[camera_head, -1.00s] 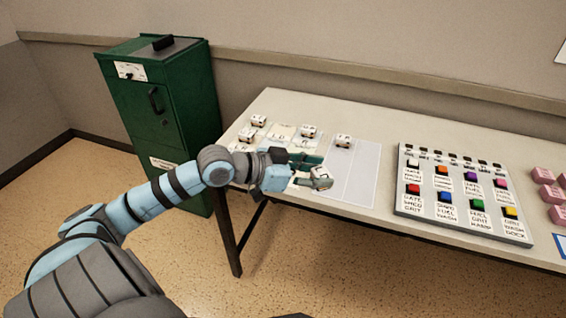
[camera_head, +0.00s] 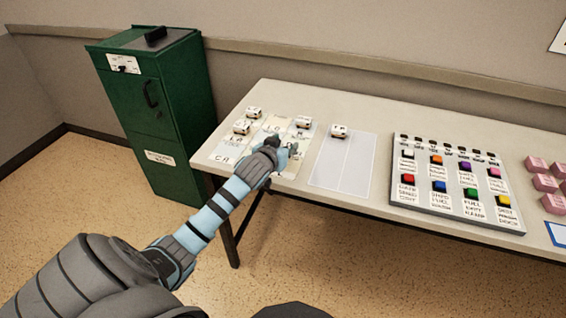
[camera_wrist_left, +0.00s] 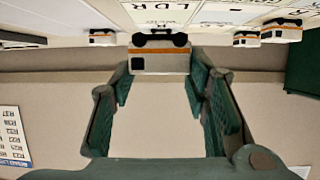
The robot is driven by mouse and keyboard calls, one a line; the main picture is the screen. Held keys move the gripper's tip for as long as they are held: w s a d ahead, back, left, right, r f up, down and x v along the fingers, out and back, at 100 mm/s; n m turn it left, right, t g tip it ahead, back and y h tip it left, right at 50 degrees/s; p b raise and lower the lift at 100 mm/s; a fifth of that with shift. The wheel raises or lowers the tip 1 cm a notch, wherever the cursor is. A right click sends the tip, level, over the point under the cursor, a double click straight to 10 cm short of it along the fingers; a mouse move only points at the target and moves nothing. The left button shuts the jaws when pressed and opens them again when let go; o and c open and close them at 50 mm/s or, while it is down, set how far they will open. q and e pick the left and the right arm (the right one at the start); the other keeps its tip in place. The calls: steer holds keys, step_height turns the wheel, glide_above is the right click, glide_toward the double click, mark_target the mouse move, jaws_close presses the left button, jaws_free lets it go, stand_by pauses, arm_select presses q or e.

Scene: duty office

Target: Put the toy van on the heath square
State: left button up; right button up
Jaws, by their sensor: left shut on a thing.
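A white toy van with an orange stripe and black wheels (camera_wrist_left: 160,60) is between the fingertips of my left gripper in the left wrist view. My left gripper (camera_head: 285,152), which also shows in the wrist view (camera_wrist_left: 160,85), is shut on this van. In the head view the gripper is over the front right part of a pale map of lettered squares (camera_head: 223,158) and mostly hides the van. I cannot make out which square is the heath one, and I cannot tell whether the van touches the map. My right gripper is not in view.
Other similar vans stand on the map's left (camera_head: 254,112), at its far right (camera_head: 304,122) and on the grey panel (camera_head: 342,170). A button board (camera_head: 455,200) and pink blocks (camera_head: 545,183) are further right. A green cabinet (camera_head: 160,105) stands left of the table.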

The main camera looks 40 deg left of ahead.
arm_select(q)
step_height(320, 180, down, 5)
steer(key=shift+r+b, duration=0.15)
steer(key=shift+b, duration=0.5)
steer(key=o, duration=1.1)
